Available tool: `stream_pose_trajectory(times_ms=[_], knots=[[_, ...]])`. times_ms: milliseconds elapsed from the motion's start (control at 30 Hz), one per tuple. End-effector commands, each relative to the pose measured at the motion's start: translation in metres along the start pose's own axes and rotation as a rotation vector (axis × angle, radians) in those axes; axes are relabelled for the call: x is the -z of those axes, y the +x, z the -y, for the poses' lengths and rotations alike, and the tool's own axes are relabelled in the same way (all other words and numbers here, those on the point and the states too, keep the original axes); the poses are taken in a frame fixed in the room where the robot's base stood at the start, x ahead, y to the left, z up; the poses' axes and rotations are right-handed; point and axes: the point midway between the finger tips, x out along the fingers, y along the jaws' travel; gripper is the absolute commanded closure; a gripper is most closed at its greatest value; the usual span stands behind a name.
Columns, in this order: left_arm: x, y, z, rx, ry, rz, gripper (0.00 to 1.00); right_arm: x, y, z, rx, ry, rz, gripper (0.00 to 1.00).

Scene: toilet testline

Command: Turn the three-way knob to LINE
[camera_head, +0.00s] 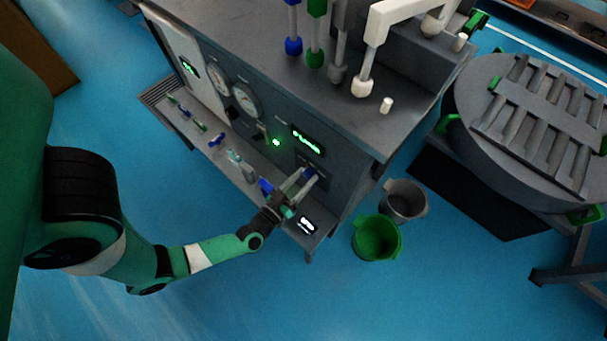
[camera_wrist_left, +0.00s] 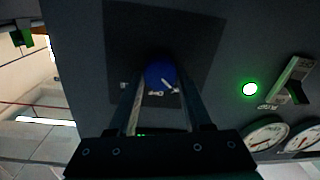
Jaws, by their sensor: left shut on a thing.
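The three-way knob is a round blue knob (camera_wrist_left: 160,76) on a dark square plate (camera_wrist_left: 205,40) on the panel's front. A pale pointer mark shows on its lower right face, and small labels sit around it, too blurred to read. My left gripper (camera_wrist_left: 158,92) is shut on the knob, with one finger on each side of it. In the head view my left gripper (camera_head: 303,184) reaches the right end of the bench front, and the blue knob shows only partly between its fingers. My right gripper is not in view.
A lit green lamp (camera_wrist_left: 250,89), a lever switch (camera_wrist_left: 291,80) and round gauges (camera_wrist_left: 268,134) sit beside the plate. A low shelf (camera_head: 222,160) with several fittings runs below the panel. Green (camera_head: 377,238) and grey (camera_head: 404,201) buckets stand on the floor to the right.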

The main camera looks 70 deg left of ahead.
Motion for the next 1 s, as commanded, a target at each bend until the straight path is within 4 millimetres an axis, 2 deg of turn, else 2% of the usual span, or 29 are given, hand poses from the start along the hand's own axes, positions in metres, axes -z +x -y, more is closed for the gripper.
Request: stream_pose_trajectory(times_ms=[367,1000], knots=[[0.002,0.000,-0.002,-0.003,0.223,-0.008,1.00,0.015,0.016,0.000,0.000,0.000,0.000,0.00],[-0.001,0.000,-0.003,-0.010,0.828,-0.036,1.00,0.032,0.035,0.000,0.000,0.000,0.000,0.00]])
